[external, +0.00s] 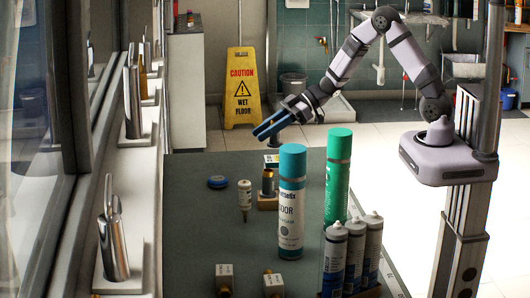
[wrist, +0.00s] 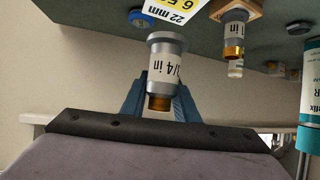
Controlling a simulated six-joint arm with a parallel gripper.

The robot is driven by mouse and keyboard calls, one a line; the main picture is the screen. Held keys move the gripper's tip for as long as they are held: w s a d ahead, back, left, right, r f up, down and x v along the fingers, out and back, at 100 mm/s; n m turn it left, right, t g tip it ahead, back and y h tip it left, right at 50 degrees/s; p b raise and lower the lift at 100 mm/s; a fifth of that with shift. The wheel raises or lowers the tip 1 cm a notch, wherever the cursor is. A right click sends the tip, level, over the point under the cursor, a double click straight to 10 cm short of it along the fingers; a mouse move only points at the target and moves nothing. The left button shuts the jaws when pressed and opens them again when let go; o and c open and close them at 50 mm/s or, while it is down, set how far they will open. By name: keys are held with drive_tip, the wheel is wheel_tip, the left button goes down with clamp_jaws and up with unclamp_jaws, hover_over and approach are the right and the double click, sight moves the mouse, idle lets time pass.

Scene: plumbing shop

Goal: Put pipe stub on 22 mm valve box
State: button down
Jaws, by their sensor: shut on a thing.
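My gripper (external: 265,129) is in the air above the far end of the dark table, its blue fingers pointing left and down. In the wrist view my gripper (wrist: 162,95) is shut on a short pipe stub (wrist: 163,68), with a grey flange, a white "3/4 in" label and a brass end. A white and yellow label reading "22 mm", on what looks like the valve box (wrist: 166,13), shows at the top edge of the wrist view, apart from the stub. Only part of it is visible.
A wooden block (external: 268,203) with an amber fitting stands near a white labelled fitting (external: 244,196) and a blue disc (external: 217,181). A teal can (external: 291,205), a green can (external: 338,175) and several tubes (external: 335,262) stand nearer. The table's left side is mostly clear.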

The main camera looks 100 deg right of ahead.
drive_tip(key=shift+f, duration=1.95)
drive_tip(key=shift+f, duration=0.15)
drive_tip(key=c, duration=1.4)
unclamp_jaws()
drive_tip(key=b+v, duration=0.1)
drive_tip(key=v, duration=1.1)
drive_tip(key=shift+s, duration=0.1)
